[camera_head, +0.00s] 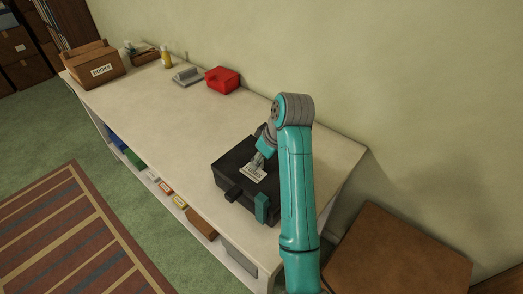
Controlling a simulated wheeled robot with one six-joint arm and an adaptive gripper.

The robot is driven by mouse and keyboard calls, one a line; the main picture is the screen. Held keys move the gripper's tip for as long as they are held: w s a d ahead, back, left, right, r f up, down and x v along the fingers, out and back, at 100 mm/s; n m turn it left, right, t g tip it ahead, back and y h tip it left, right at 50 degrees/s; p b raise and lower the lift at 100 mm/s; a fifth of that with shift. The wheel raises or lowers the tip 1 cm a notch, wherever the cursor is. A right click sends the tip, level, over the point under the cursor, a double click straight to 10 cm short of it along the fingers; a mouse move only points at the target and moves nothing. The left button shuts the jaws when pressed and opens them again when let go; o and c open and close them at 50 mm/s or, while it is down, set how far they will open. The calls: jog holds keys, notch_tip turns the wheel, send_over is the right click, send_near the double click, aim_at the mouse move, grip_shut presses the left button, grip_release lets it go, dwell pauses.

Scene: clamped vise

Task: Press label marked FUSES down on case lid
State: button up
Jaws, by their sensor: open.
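A black case (232,166) sits closed on the bench top, near its right end. A white label (253,175) with dark lettering that seems to read FUSES lies on the case lid. My gripper (257,164) is at the label's upper edge, pointing down at it. It is open, though the fingers are small here. I cannot tell whether the fingertips touch the label. My arm hides the right part of the lid. A teal block-like part (262,208) shows at the case's front right corner.
The pale bench top (165,115) is clear left of the case. Farther back are a red object (222,80), a grey tool (187,76), a yellow bottle (166,60) and a cardboard box marked BOOKS (97,68). A wall (400,80) runs behind. A brown box (395,260) stands at right.

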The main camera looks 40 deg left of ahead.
jog(key=shift+f, duration=0.1)
grip_shut()
jog(key=shift+f, duration=0.1)
dwell(0.8)
jog(key=shift+c, duration=0.2)
grip_release()
jog(key=shift+r, duration=0.2)
